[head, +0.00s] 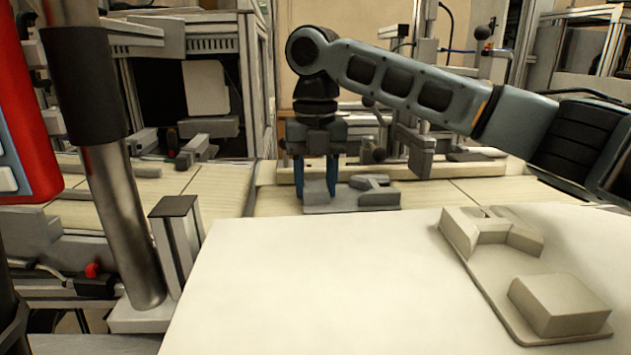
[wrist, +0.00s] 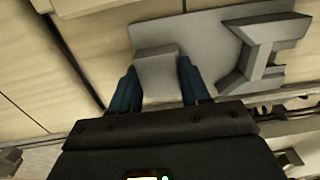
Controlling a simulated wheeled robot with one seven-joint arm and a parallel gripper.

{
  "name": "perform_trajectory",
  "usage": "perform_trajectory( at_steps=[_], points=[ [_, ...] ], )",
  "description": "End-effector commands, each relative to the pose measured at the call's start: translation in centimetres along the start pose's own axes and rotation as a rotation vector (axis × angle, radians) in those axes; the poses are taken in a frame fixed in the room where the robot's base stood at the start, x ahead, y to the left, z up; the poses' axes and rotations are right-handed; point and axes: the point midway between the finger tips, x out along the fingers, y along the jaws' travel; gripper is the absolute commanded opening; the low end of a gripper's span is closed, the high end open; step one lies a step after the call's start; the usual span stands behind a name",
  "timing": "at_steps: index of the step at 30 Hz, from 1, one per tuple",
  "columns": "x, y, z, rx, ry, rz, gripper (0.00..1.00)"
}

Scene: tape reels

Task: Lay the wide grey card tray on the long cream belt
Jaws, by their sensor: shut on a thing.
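The wide grey card tray (head: 352,201) is a flat plate with a block at one end and an angled raised piece at the other. It is at the long cream belt (head: 445,193), beyond the white table; I cannot tell whether it touches the belt or hangs just above it. My gripper (head: 316,190) points down with its blue fingers at the tray's left end. In the wrist view my gripper (wrist: 157,72) is shut on the tray's block, one finger on each side. The tray (wrist: 212,32) looks level over the belt (wrist: 95,45).
A similar beige tray (head: 500,284) lies on the white table (head: 300,290) in front. A metal post (head: 125,220) stands at the left, by a short square column (head: 175,240). Machine frames and rails stand behind the belt. The belt is clear to the right.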

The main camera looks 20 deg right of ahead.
Motion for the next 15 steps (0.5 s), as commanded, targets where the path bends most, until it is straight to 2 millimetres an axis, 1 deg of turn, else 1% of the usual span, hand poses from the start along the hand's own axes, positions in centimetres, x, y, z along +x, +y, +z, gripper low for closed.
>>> perform_trajectory(
  at_steps=[2, 3, 10, 15],
  points=[
    [0.17, 0.02, -0.02, 0.000, 0.001, 0.001, 0.10],
    [0.19, 0.02, -0.02, 0.000, 0.001, 0.000, 0.49],
    [0.19, 0.01, 0.00, 0.000, 0.001, 0.000, 0.71],
    [0.19, 0.01, 0.00, 0.000, 0.000, 0.000, 0.72]
  ],
)
